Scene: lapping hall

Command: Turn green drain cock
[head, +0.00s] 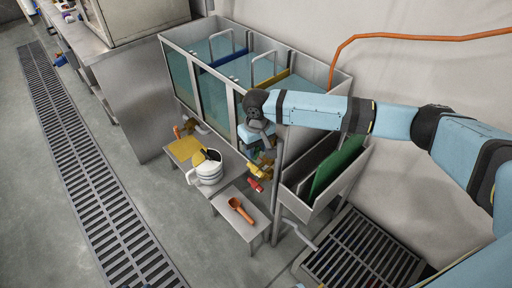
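A glass-fronted metal tank (213,103) with several water-filled compartments stands against the wall. My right arm reaches in from the right across the tank's near end. My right gripper (264,156) points down just in front of the near compartment, by the low fittings there. Brass fittings with a red handle (256,184) show just below the gripper. A small patch of green shows beside the fingers, but I cannot tell whether it is the green drain cock. The fingers are too small and covered to tell open from shut. My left gripper is not in view.
A low bench holds a yellow cloth (186,148) and a white jug (207,168). An orange scoop (240,209) lies on a lower metal stand. A green board (336,166) leans in a side bin. Floor grates (365,250) lie at right and left; an orange hose runs along the wall.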

